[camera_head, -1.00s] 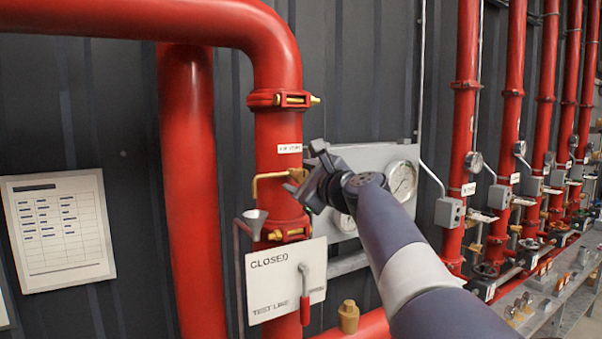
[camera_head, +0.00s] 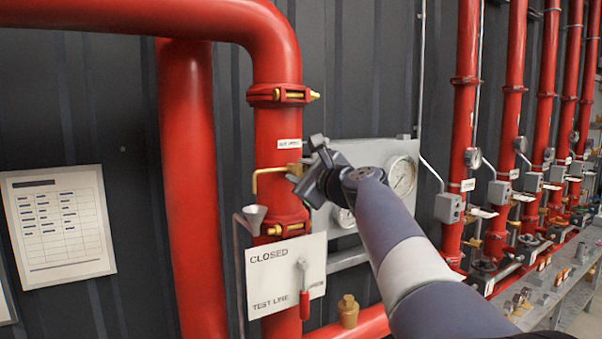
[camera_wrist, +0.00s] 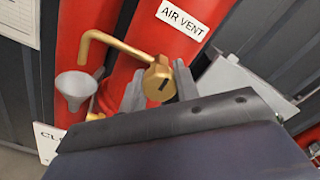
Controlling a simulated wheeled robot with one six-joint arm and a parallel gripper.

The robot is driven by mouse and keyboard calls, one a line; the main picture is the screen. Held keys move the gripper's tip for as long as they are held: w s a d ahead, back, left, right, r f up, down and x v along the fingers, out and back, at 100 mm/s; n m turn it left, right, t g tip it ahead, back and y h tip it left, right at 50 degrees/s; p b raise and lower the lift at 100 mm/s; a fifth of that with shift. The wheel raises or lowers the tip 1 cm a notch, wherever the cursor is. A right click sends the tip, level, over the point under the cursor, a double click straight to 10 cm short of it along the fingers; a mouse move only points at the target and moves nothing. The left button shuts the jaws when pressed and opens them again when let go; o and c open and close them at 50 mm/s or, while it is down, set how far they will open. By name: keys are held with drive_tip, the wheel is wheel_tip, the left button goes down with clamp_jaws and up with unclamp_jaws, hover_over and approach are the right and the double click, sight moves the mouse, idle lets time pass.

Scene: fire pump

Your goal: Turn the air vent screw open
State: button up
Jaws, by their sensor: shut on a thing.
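The brass air vent (camera_wrist: 158,82) sits on the red riser pipe below a white "AIR VENT" label (camera_wrist: 186,26). A dark slot shows on its face. A bent brass tube (camera_wrist: 105,42) runs from it to the left and down, above a grey funnel (camera_wrist: 75,88). In the head view the brass tube (camera_head: 262,178) and funnel (camera_head: 254,213) show left of my gripper (camera_head: 306,164). In the wrist view my gripper (camera_wrist: 158,88) has one grey finger on each side of the brass vent and is shut on it. My gripper hides most of the vent in the head view.
A grey gauge panel (camera_head: 372,155) stands right of the riser. Below is a "CLOSED / TEST LINE" sign (camera_head: 275,275) with a red-handled lever (camera_head: 304,295). A brass plug (camera_head: 348,312) sits on the lower red pipe. A paper chart (camera_head: 62,225) hangs at left.

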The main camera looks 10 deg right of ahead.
drive_tip(key=shift+n, duration=0.3)
drive_tip(key=n+b, duration=0.4)
drive_tip(key=n, duration=0.1)
drive_tip(key=shift+f+n, duration=0.15)
drive_tip(key=shift+n, duration=0.15)
drive_tip(key=n+b, duration=0.3)
drive_tip(key=n, duration=0.3)
drive_tip(key=n+b, duration=0.3)
drive_tip(key=n, duration=0.3)
drive_tip(key=shift+n, duration=0.3)
drive_tip(key=shift+n+b, duration=0.75)
drive_tip(key=shift+n, duration=1.85)
drive_tip(key=o, duration=1)
drive_tip(key=shift+r, duration=0.2)
